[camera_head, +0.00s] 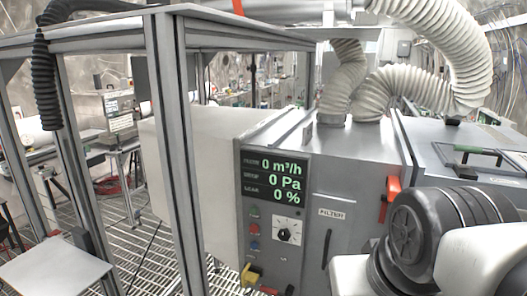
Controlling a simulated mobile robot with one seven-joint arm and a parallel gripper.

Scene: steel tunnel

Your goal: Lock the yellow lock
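A small yellow part (251,273), which looks like the yellow lock, sits low on the grey front panel of the machine, under a column of coloured buttons. It is small, so I cannot tell whether it is locked. Part of my arm, a dark joint with white links, fills the lower right. My gripper is not in view, so I cannot tell where it is relative to the lock.
The grey cabinet (359,170) has a display (275,178), a dial (288,230), a red-orange handle (391,190) and white hoses (415,85) above. A metal frame post (177,150) stands to the left. A grey tabletop (55,270) is at lower left; grated floor shows between.

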